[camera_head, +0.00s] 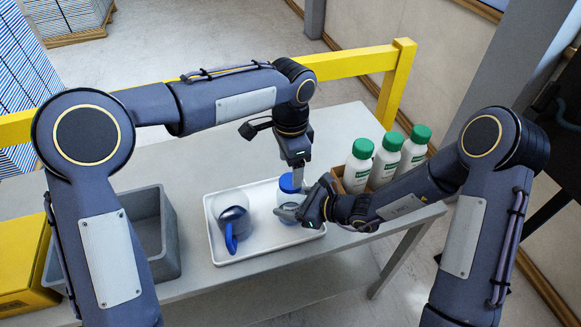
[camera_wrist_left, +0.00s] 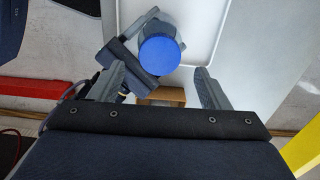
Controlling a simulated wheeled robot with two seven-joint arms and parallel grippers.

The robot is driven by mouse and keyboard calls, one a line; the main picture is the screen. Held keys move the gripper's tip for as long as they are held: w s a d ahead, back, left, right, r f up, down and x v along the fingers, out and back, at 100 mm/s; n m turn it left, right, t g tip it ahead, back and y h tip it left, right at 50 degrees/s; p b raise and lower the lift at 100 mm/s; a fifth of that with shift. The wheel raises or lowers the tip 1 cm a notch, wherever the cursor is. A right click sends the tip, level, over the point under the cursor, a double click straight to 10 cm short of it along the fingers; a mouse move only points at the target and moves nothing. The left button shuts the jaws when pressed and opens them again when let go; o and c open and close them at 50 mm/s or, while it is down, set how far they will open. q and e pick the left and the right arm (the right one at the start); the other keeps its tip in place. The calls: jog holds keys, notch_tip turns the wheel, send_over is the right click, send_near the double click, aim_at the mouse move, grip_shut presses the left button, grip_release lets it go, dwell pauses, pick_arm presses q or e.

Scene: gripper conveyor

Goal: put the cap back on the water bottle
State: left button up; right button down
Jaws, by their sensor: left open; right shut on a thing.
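The water bottle (camera_head: 287,201) stands upright on the white tray and looks clear, with its lower part mostly hidden. The blue cap (camera_head: 288,183) sits on top of the bottle; I cannot tell whether it is screwed tight. It also shows from above in the left wrist view (camera_wrist_left: 160,55). My right gripper (camera_head: 291,211) is shut on the bottle's body from the right. My left gripper (camera_head: 297,176) points down just above the cap and is open. In the left wrist view its fingers (camera_wrist_left: 158,86) are spread wide and empty, with the cap beyond them.
The white tray (camera_head: 222,256) also holds a clear rounded vessel with a blue handle (camera_head: 231,237). Several green-capped white bottles (camera_head: 387,162) stand in a brown box at the right. A grey bin (camera_head: 165,236) is at the left. A yellow rail (camera_head: 350,62) runs behind the table.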

aim_at(290, 180)
pick_arm(q)
jog(key=shift+c, duration=0.3)
notch_tip(290, 180, up, 2)
jog(key=n, duration=0.7)
jog(key=r+n, duration=0.1)
jog(key=shift+r+n, duration=0.25)
jog(key=shift+n, duration=0.15)
jog(key=shift+f, duration=0.15)
jog(key=shift+f, duration=3.9)
jog(key=shift+c, duration=0.5)
jog(key=c, duration=0.9)
jog(key=o, duration=1.1)
jog(key=shift+o, duration=0.2)
